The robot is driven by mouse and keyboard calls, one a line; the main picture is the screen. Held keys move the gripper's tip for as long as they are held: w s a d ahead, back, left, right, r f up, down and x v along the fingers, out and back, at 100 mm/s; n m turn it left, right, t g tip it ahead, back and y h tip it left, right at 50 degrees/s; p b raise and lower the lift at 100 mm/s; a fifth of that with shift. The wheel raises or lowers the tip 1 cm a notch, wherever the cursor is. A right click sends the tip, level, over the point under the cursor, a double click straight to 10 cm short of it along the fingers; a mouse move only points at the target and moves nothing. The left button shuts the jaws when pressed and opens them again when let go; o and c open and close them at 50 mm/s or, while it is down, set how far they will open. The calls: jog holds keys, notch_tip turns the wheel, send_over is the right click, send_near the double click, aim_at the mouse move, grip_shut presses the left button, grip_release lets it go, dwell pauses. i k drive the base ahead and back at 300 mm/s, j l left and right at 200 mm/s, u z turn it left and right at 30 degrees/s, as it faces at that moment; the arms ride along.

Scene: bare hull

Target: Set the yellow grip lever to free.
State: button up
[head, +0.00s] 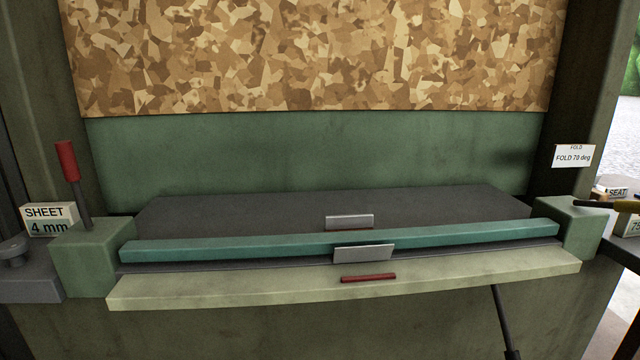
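The yellow grip lever (628,206) shows at the far right edge of the head view. Its dark rod comes from the green block (569,228) at the right end of the folding machine and points right, about level. I see no "free" mark. My gripper is not in view.
A red-grip lever (67,160) stands upright on the left block (85,256), beside a "SHEET 4 mm" card (48,219). A teal beam (230,246) spans the machine above a pale front apron (230,286). A dark rod (504,320) slants down below. A "FOLD 70 deg" card (573,157) is on the right post.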

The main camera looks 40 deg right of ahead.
aim_at(619, 206)
jog(key=j+z, duration=0.15)
jog(key=z, duration=0.2)
jog(key=j+z, duration=0.15)
jog(key=z, duration=0.2)
jog(key=j+z, duration=0.15)
jog(key=z, duration=0.15)
jog(key=i+j, duration=0.05)
